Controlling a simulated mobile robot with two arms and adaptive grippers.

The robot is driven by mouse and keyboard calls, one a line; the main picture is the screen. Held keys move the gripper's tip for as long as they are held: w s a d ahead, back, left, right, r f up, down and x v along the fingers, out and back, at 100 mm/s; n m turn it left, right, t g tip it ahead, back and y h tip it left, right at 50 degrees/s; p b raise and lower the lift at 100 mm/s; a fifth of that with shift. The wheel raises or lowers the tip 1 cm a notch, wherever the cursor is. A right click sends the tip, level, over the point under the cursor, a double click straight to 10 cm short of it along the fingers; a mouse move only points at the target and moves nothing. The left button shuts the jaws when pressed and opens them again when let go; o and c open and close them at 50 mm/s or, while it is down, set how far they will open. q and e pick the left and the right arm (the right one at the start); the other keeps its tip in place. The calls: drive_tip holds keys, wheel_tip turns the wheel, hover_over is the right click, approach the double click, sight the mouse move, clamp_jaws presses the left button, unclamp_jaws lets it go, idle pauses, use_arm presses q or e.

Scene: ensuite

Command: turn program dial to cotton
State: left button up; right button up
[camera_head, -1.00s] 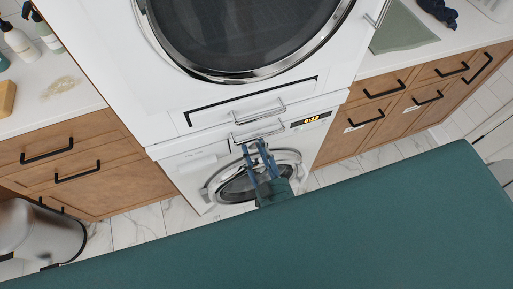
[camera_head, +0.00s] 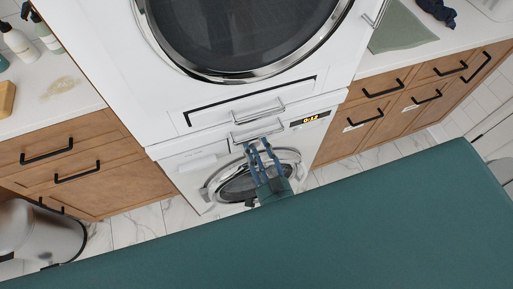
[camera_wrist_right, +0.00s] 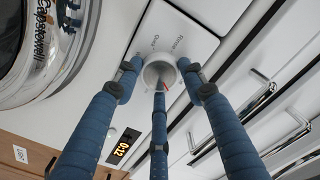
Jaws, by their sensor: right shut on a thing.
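The program dial (camera_wrist_right: 158,73) is a round pale knob with a red mark on its lower right edge, on the white panel of the lower washer (camera_head: 185,170). My right gripper (camera_wrist_right: 160,80) has its blue fingers around the dial and is shut on it. In the head view my right gripper (camera_head: 261,149) reaches up to the washer's panel and hides the dial. Small printed program words sit above the dial in the wrist view; I cannot tell which one the mark points to. My left gripper is not in view.
A lit display (camera_head: 311,119) is right of the dial in the head view. A metal drawer handle (camera_head: 257,132) is close above my fingers. The round washer door (camera_head: 237,187) lies below. A dryer (camera_head: 245,35) stands on top. Wooden cabinets (camera_head: 60,165) flank both sides.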

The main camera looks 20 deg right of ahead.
drive_tip(key=shift+w+r+m, duration=0.2)
drive_tip(key=shift+r+m, duration=0.25)
drive_tip(key=shift+m, duration=0.75)
drive_tip(key=shift+d, duration=0.1)
drive_tip(key=o, duration=1.1)
drive_tip(key=shift+f, duration=0.15)
drive_tip(key=shift+s, duration=0.1)
drive_tip(key=shift+s+f, duration=0.15)
drive_tip(key=shift+s, duration=0.05)
drive_tip(key=s, duration=1.1)
drive_tip(key=shift+s+d, duration=0.2)
drive_tip(key=shift+s, duration=0.1)
